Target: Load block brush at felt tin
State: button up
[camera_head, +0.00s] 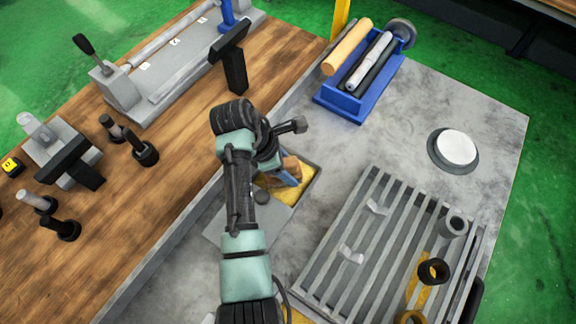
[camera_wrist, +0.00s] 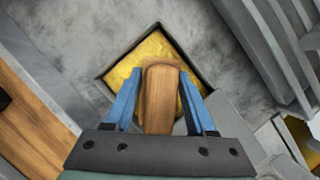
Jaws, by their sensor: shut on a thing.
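The block brush (camera_wrist: 159,100), a brown wooden block, is between the blue fingers of my gripper (camera_wrist: 160,82). In the head view the brush (camera_head: 291,164) is partly hidden by my arm and fingers. My gripper is shut on it, over a square dark-rimmed tin with a yellow surface (camera_wrist: 148,50), which looks like the felt tin. This tin also shows in the head view (camera_head: 270,182), partly covered by my arm. The brush overlaps the yellow in both views. Its underside is hidden, so I cannot tell whether it touches the yellow.
A slatted grey rack (camera_head: 345,225) with small parts and dark rings stands at the lower right. A blue tray (camera_head: 341,103) with rollers is at the back. A round white-topped dish (camera_head: 458,148) is at the right. A wooden bench (camera_head: 180,120) with fixtures is at the left.

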aim_at(292, 160)
jog(key=shift+f, duration=0.55)
dwell(0.4)
jog(key=shift+f, duration=0.1)
dwell(1.9)
notch_tip(292, 160, up, 7)
jog(key=p, duration=0.8)
dwell(0.8)
